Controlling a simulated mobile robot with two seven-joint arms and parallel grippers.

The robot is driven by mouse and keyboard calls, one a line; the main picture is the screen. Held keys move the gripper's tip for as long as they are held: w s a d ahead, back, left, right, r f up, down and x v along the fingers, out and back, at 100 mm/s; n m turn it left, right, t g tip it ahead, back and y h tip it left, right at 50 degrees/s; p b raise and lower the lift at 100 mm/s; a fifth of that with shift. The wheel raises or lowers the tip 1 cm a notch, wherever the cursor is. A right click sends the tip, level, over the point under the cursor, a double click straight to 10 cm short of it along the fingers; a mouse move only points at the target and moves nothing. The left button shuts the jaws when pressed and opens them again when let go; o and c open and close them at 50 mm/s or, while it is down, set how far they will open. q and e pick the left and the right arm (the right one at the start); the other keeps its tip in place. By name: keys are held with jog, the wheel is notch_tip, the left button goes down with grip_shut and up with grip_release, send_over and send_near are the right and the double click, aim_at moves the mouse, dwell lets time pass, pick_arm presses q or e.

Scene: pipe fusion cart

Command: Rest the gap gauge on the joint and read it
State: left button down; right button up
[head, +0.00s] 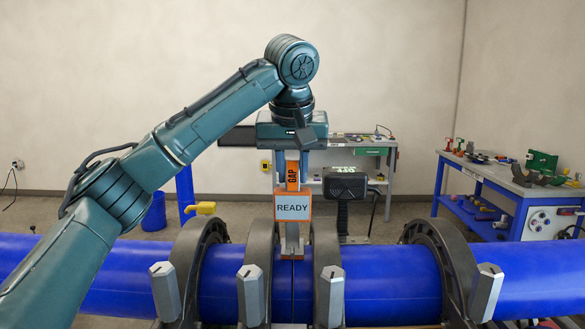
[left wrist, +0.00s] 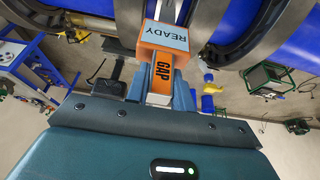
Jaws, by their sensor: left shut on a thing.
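The gap gauge (head: 293,207) is orange, with a grip marked GAP and a pale display reading READY. It also shows in the left wrist view (left wrist: 165,38). My left gripper (head: 292,172) comes from above and is shut on the gauge's grip, holding it upright. In the left wrist view, the fingers (left wrist: 161,82) close on both sides of the grip. The gauge's grey foot is over the joint (head: 292,285), a dark seam between the two blue pipe ends. The foot overlaps the pipe top; I cannot tell whether it presses on it. My right gripper is out of view.
Dark clamp rings (head: 262,262) with grey upright blocks (head: 250,292) flank the seam closely. More clamps hold the blue pipe (head: 375,282) farther out. Behind stand a dark box with a green readout (head: 345,186), a grey bench (head: 372,145) and a blue worktable (head: 470,205).

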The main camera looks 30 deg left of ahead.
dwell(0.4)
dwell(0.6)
pick_arm(q)
jog(key=shift+f+p, duration=0.1)
jog(key=shift+p, duration=0.25)
jog(key=shift+f, duration=0.1)
dwell(1.1)
dwell(0.9)
